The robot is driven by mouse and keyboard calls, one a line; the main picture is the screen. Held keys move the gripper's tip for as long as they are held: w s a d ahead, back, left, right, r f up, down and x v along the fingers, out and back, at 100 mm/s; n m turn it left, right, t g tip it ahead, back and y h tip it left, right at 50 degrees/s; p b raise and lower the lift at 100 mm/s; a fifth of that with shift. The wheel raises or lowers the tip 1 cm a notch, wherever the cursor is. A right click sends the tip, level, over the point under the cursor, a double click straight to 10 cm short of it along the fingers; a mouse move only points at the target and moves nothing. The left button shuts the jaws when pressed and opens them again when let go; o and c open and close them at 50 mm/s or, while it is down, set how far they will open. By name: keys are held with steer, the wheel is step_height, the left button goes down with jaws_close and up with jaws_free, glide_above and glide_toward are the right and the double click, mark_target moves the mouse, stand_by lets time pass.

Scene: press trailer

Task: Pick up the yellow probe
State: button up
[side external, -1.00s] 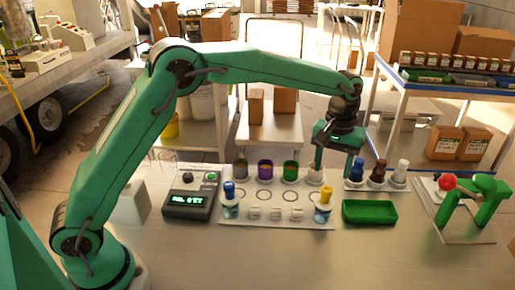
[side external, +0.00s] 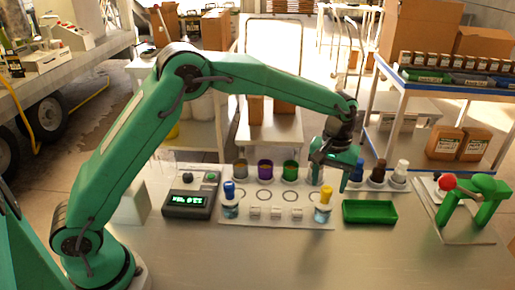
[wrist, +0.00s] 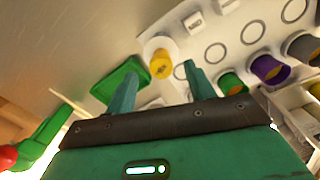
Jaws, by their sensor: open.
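The yellow probe (side external: 326,192) stands upright at the front right corner of the white rack (side external: 275,225), its lower part in a clear bluish vial. My gripper (side external: 329,178) is open and empty, just above and behind the yellow probe. In the wrist view the yellow cap (wrist: 160,65) shows beyond and between my two spread fingertips (wrist: 160,75). Neither finger visibly touches it.
A blue-capped probe (side external: 229,190) stands at the rack's left, with several coloured cups along its back. Blue, brown and white bottles stand behind a green tray (side external: 369,212). A green press (side external: 480,200) with a red knob is at right. The front table is clear.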

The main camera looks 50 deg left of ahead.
mark_target(327, 188)
steer(key=shift+f, duration=2.15)
steer(key=c, duration=1.1)
steer(key=shift+r, duration=0.1)
steer(key=shift+r, duration=0.75)
steer(key=r, duration=0.2)
steer(key=s+r, duration=0.1)
steer(key=shift+d+r, duration=0.1)
steer(key=shift+d, duration=0.25)
steer(key=s+d+r, duration=0.6)
steer(key=s+d, duration=0.1)
steer(key=shift+s, duration=0.35)
